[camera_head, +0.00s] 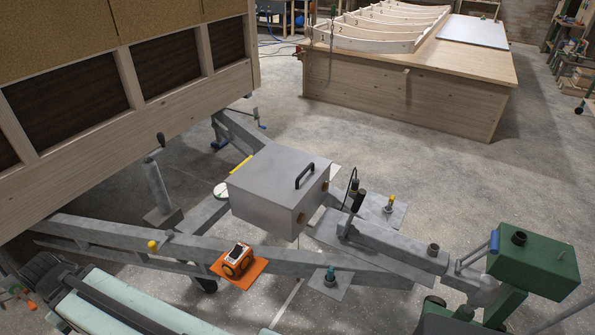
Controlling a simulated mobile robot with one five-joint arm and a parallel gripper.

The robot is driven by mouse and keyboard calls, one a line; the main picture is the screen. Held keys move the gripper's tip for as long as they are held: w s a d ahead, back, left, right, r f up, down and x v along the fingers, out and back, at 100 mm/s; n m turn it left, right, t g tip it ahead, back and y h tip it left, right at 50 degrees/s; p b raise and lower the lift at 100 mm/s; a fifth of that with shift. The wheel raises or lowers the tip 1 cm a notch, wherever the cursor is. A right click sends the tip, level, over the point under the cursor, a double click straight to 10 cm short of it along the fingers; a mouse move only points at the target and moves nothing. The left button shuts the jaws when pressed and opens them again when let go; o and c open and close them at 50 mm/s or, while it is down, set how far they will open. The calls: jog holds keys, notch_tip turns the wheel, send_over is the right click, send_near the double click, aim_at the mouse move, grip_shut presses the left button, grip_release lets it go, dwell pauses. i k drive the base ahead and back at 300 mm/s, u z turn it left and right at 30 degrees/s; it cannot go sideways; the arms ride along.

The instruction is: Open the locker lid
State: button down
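The locker (266,212) is a grey box standing on the trailer's drawbar frame, in the middle of the head view. Its flat grey lid (268,172) lies down on the box and looks closed. A black bar handle (305,175) stands on the lid near its right edge. Round brass-coloured fittings (301,218) show on the right-hand side face. The hinge side cannot be made out. I cannot make out my gripper anywhere in this view.
The wooden hut wall (130,95) rises at the left behind the locker. A green machine (535,262) stands at right. A wooden workbench (405,95) is behind; concrete floor between is clear.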

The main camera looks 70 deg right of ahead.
aim_at(281, 175)
jog(key=z, duration=2.2)
jog(key=k, duration=0.65)
jog(key=u, duration=0.4)
jog(key=i, duration=0.6)
jog(key=u, duration=0.65)
jog(key=i, duration=0.6)
jog(key=z, duration=0.2)
